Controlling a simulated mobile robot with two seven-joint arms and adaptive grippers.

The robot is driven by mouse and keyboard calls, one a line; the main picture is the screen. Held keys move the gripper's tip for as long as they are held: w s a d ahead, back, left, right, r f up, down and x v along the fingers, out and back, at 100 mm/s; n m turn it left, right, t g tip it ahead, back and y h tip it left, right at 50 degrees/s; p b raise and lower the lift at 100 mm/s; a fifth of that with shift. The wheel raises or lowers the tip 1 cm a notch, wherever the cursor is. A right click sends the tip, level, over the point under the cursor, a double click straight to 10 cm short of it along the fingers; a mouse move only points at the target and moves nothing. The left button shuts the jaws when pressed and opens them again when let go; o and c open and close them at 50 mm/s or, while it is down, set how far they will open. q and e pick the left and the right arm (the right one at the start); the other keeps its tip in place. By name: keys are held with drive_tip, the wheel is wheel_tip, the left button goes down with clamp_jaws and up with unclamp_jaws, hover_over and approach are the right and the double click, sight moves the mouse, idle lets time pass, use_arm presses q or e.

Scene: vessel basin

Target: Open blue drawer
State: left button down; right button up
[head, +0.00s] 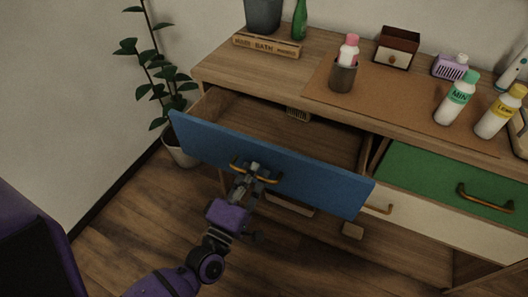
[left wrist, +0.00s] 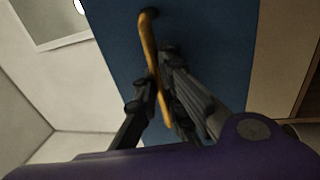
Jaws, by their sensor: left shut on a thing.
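The blue drawer (head: 310,178) is pulled well out of the wooden dresser, and its inside (head: 240,112) shows in the head view. Its front also fills the middle of the left wrist view (left wrist: 210,35). Its curved orange-brown handle (head: 268,180) is on the blue front. My left gripper (head: 252,172) is at this handle, shut on it. In the left wrist view the handle (left wrist: 150,45) runs between the fingers of the left gripper (left wrist: 158,100). My right gripper is not in view.
The dresser top (head: 225,68) holds a cup (head: 343,76), bottles (head: 455,97) and a box (head: 397,47). A green drawer (head: 440,180) is at the right. A potted plant (head: 180,150) stands behind the blue drawer's left side. The wooden floor (head: 310,265) in front is clear.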

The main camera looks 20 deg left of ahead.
use_arm(q)
drive_tip(key=s, duration=0.7)
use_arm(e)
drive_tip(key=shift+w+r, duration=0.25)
use_arm(q)
drive_tip(key=shift+a, duration=0.1)
drive_tip(key=c, duration=2.1)
unclamp_jaws()
drive_tip(key=shift+s, duration=0.1)
drive_tip(key=s, duration=0.4)
drive_tip(key=s+f, duration=0.1)
drive_tip(key=s, duration=0.3)
drive_tip(key=s+f, duration=0.1)
drive_tip(key=s, duration=0.2)
drive_tip(key=shift+s+a+f, duration=0.15)
drive_tip(key=shift+s+a, duration=0.05)
drive_tip(key=shift+s, duration=0.2)
